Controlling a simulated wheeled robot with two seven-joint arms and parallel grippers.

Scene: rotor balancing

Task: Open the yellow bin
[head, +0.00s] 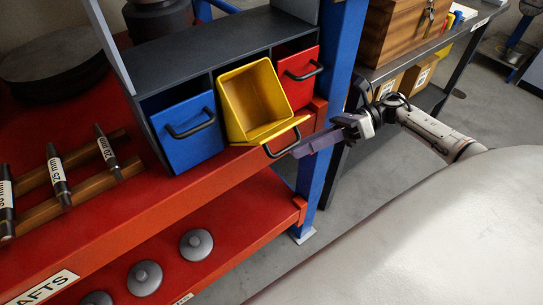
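The yellow bin (243,92) sits in the middle slot of a dark cabinet (190,62), between a blue bin and a red bin. It is tilted forward out of its slot, and its empty-looking inside shows. Its black handle (270,152) is on the low front edge. My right gripper (299,150), with purple fingers, comes in from the right. Its fingertips are beside the right end of that handle. I cannot tell whether they touch it or how far apart they are. My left gripper is not in view.
The blue bin (187,138) and red bin (300,82) are shut in their slots. The cabinet stands on a red shelf (130,215) with labelled shafts at left. A blue post (338,62) rises just right of the cabinet. A workbench with a wooden box (392,35) stands behind.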

